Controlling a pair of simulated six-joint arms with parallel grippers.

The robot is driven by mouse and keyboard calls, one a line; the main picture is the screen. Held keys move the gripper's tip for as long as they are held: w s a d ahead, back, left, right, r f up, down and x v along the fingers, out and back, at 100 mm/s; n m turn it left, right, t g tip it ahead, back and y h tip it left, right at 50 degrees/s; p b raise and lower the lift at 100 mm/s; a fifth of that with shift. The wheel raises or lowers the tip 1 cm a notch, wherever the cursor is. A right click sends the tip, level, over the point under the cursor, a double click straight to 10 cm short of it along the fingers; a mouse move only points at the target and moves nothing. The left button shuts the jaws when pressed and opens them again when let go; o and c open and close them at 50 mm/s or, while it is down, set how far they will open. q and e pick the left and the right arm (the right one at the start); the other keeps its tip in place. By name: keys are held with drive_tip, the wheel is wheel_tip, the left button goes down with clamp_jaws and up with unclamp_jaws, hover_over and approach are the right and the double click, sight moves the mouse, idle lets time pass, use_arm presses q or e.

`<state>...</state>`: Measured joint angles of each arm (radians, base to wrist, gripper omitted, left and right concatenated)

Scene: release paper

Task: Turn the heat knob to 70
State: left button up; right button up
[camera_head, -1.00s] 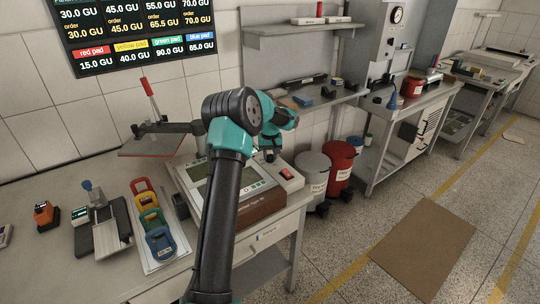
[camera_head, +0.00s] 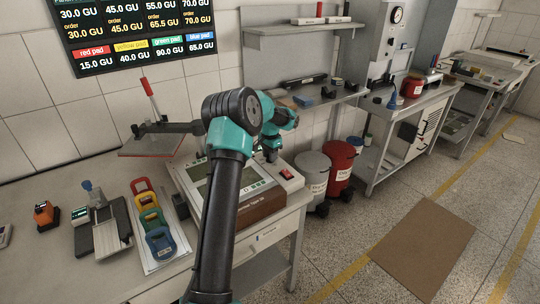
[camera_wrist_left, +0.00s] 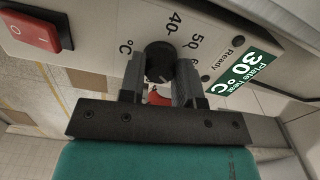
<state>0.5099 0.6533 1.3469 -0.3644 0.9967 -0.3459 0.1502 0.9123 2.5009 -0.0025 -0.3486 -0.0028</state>
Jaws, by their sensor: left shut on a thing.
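The black heat knob (camera_wrist_left: 158,60) is on the white panel of the machine (camera_wrist_left: 95,22), in the left wrist view. The numbers 40, 50 and part of a 6 are printed around it, beside a °C mark. A green label reads "Plate heat 30 °C" (camera_wrist_left: 250,70), with "Ready" printed near it. My left gripper (camera_wrist_left: 158,78) is shut on the knob, one finger on each side. In the head view my left gripper (camera_head: 270,154) is at the right end of the white and brown machine (camera_head: 262,207). The knob is hidden there. My right gripper is not in view.
A red rocker switch (camera_wrist_left: 32,28) sits left of the knob. Left of the machine are a tray of coloured pads (camera_head: 160,243) and a grey fixture (camera_head: 107,236). Grey (camera_head: 312,172) and red (camera_head: 338,160) bins stand right of the table.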

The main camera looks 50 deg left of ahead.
use_arm(q)
drive_tip(key=shift+m, duration=0.6)
drive_tip(key=o, duration=0.9)
drive_tip(key=shift+r, duration=0.1)
wheel_tip(320, 180, up, 17)
drive_tip(key=shift+r, duration=0.15)
idle(0.5)
